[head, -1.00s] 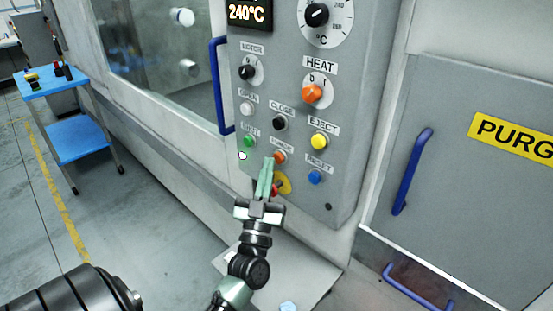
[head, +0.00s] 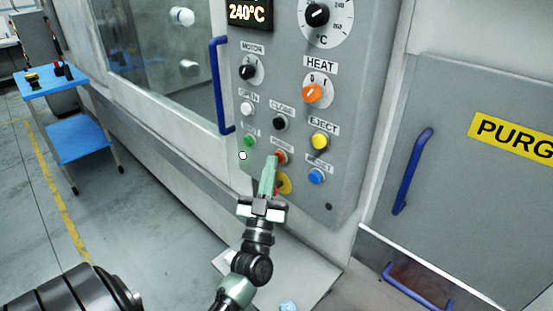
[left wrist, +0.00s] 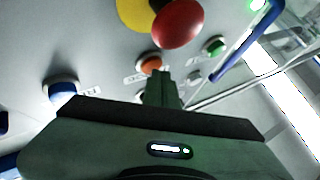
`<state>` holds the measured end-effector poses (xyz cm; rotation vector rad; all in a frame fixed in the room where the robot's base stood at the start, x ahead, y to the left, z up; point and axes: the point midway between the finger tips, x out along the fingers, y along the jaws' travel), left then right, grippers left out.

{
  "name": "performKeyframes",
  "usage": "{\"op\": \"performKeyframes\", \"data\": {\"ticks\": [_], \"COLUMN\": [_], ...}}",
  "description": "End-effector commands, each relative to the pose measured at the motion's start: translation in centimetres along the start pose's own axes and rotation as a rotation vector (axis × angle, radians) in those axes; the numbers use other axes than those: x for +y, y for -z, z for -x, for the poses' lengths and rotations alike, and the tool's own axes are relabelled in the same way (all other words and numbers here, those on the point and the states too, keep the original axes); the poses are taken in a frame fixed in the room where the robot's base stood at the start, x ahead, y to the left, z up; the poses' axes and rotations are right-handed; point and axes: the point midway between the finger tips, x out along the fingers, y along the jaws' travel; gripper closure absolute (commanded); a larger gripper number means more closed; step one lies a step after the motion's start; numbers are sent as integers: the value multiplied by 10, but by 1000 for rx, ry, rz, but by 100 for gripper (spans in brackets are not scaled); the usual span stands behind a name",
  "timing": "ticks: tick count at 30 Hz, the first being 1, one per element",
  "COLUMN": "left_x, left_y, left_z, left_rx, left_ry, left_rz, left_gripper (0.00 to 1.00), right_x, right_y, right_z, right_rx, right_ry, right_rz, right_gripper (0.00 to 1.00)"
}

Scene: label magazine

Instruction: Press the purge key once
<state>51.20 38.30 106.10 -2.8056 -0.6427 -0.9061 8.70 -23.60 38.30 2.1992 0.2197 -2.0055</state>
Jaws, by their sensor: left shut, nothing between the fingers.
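The orange key (head: 281,157) is on the lower part of the grey control panel, under a small label that is hard to read. It also shows in the left wrist view (left wrist: 150,63), just beyond my fingers. My left gripper (head: 273,159) is shut and empty, its fingertips at the left edge of the orange key in the head view. In the left wrist view the closed fingers (left wrist: 165,76) overlap the key's lower right side. I cannot tell whether they touch it. My right gripper is not in view.
Close by are a red mushroom button (left wrist: 178,23) on a yellow base, a green button (head: 249,141), a blue button (head: 316,176), a yellow button (head: 320,141) and a black button (head: 279,122). A blue handle (head: 221,85) stands left of the panel.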

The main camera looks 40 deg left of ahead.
Motion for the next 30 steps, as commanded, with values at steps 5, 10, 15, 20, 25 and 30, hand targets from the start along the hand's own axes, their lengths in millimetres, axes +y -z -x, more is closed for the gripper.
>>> {"op": "performKeyframes", "data": {"ticks": [5,10,15,20,25,30], "left_x": [0,-1,-5,-8,-9,-9], "left_y": [0,1,5,9,9,10], "left_z": [0,1,6,11,12,13], "left_rx": [1,0,-1,0,1,0], "left_ry": [0,0,0,0,0,0], "left_rz": [0,0,-1,0,1,0], "left_gripper": [100,100,100,100,100,100], "right_x": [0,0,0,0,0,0], "right_y": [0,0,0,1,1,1], "right_z": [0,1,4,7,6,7], "right_rx": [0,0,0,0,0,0], "right_ry": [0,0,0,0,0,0], "right_rz": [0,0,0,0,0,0], "right_gripper": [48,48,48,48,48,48]}}
